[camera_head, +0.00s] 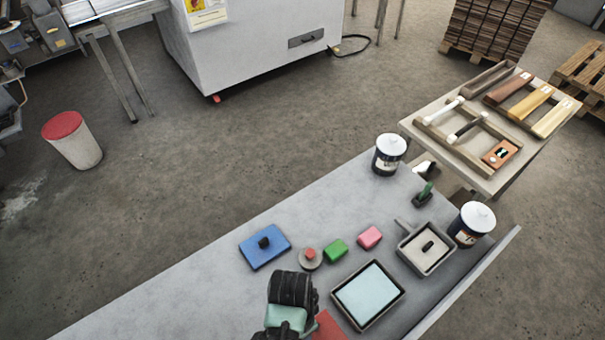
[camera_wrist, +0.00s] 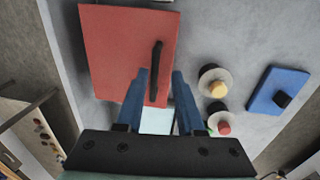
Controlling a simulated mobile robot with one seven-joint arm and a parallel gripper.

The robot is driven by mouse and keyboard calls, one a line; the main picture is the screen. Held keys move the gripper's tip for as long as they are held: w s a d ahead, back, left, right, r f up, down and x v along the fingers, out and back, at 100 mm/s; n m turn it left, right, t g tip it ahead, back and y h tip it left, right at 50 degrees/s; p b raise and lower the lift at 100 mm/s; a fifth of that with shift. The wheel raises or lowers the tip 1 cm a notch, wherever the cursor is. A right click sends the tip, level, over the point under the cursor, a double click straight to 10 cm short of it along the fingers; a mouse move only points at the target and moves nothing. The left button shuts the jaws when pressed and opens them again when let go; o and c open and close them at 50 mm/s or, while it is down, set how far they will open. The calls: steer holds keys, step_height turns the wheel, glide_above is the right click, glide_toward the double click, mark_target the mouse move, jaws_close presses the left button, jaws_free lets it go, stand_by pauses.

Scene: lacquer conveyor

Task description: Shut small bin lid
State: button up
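A flat red panel (camera_wrist: 122,55) with a black bar handle (camera_wrist: 155,72) fills the upper left of the wrist view; only a red corner (camera_head: 328,326) shows beside my arm in the head view. My gripper (camera_wrist: 161,75) is open, its blue fingers on either side of the handle's line; contact is not clear. A blue slab lid (camera_head: 265,249) with a black knob lies flat on the grey table; it also shows in the wrist view (camera_wrist: 268,92). A shallow dark-rimmed tray (camera_head: 394,306) with pale blue inside stands right of my gripper. Which piece is the small bin's lid I cannot tell.
A round disc (camera_head: 310,262) with a red knob, a green block (camera_head: 335,251) and a pink block (camera_head: 370,237) lie near the tray. A grey pan (camera_head: 410,253) and two cans (camera_head: 390,160) (camera_head: 467,233) stand right. The table's left part is clear.

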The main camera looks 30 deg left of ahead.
steer(key=shift+d+r, duration=0.1)
steer(key=shift+r, duration=0.05)
step_height(320, 180, up, 13)
steer(key=a+p, duration=0.1)
steer(key=p, duration=0.1)
steer(key=shift+w+a, duration=0.2)
steer(key=shift+a, duration=0.05)
stand_by(0.7)
